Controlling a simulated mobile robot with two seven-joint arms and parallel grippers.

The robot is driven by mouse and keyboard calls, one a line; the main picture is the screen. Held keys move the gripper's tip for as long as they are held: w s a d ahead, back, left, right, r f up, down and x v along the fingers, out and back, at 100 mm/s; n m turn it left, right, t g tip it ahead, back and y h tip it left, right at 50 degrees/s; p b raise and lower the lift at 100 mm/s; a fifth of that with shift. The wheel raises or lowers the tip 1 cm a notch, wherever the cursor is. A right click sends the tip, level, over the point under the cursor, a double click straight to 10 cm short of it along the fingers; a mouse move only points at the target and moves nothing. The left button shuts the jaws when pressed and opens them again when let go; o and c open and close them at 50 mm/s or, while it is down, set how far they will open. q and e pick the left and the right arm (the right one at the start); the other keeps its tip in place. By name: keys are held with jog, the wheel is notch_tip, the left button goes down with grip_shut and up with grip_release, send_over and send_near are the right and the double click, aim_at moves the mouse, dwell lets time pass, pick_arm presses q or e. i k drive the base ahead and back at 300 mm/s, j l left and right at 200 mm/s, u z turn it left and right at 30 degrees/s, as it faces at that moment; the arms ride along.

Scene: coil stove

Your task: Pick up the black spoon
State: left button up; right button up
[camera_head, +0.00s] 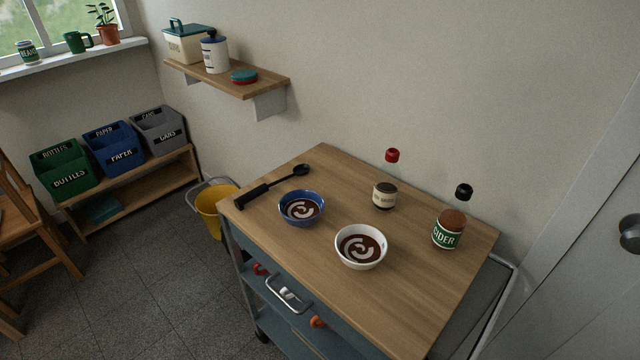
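The black spoon (271,186) lies on the wooden top of a trolley (412,292), near its left end. Its thick handle points to the front left edge and its round bowl lies toward the back. It sits behind and to the left of a blue bowl (289,219) and looks apart from it. Neither of my grippers shows in the head view, and nothing is holding the spoon.
A white bowl (345,261) stands right of the blue bowl; both hold something dark with a pale swirl. A red-capped bottle (384,194) and a cider bottle (447,235) stand toward the back. A yellow bucket (208,205) is left of the trolley. The trolley top's front right is clear.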

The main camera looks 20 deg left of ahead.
aim_at(302, 169)
jog(key=j+z, duration=0.45)
jog(key=j, duration=0.15)
jog(key=j+z, duration=0.45)
jog(key=j, duration=0.2)
jog(key=k+j+z, duration=0.1)
jog(key=j+z, duration=0.35)
jog(key=j, duration=0.15)
